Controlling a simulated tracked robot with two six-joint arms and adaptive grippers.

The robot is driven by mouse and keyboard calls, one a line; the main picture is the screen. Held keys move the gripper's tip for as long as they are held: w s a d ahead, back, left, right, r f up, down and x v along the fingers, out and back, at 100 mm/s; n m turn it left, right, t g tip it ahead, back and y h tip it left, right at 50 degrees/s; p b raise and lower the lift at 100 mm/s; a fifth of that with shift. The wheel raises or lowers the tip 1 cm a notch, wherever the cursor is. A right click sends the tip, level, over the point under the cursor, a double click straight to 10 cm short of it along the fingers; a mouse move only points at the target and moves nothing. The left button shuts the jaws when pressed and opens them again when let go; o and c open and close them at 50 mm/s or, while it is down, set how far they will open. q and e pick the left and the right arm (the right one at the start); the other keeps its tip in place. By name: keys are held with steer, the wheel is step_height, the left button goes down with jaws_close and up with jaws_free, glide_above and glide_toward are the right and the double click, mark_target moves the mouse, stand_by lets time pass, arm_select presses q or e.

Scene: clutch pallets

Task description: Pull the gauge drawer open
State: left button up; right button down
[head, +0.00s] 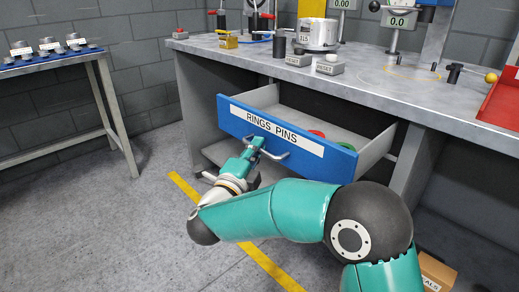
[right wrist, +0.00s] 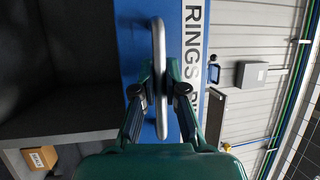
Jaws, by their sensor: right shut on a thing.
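The drawer (head: 235,117) has a blue front with a white label reading "RINGS PINS". It stands pulled out from under the grey bench, with its grey interior showing. A red ring (head: 317,133) and a green ring (head: 346,146) lie inside near the front. A metal bar handle (head: 278,156) is on the front; it also shows in the right wrist view (right wrist: 159,40). My right gripper (head: 257,143) is shut on the handle, with its fingers on both sides of the bar in the right wrist view (right wrist: 163,80). My left gripper is not in view.
The bench top (head: 345,72) holds a white round device (head: 317,34), small labelled blocks and gauge stands. A red tray (head: 503,100) is at the right. A side table (head: 60,62) stands at the left. A cardboard box (head: 437,270) is low at the right. Floor before the drawer is clear.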

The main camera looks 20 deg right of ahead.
steer(key=shift+s+a+f, duration=0.15)
steer(key=shift+a+f, duration=0.1)
steer(key=shift+a, duration=0.1)
steer(key=c, duration=1.2)
jaws_free()
steer(key=shift+r, duration=0.1)
steer(key=v, duration=1.2)
steer(key=shift+d, duration=0.1)
